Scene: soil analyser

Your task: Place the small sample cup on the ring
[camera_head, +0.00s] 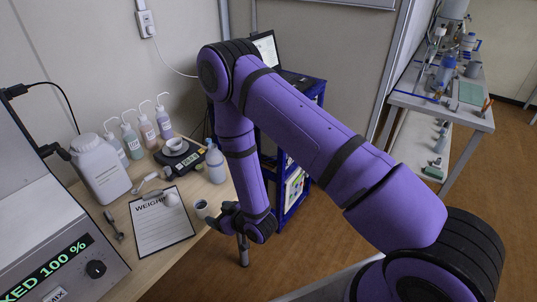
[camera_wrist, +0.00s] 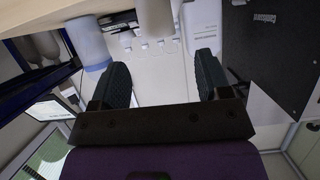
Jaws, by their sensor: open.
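My gripper (camera_head: 228,219) is at that edge, apart from the cup. In the wrist view my gripper (camera_wrist: 162,75) has its two dark fingers spread, with nothing held between them. A pale cylinder (camera_wrist: 155,18) shows beyond the fingertips; it may be the small cup, but I cannot be sure. I cannot make out a ring clearly.
A pale bottle (camera_head: 215,163) stands behind the small cup and shows in the wrist view (camera_wrist: 88,42). A clipboard (camera_head: 160,222) with a sheet lies to the left. Several wash bottles, a large white container (camera_head: 100,168) and a display unit (camera_head: 50,260) crowd the table's left and back.

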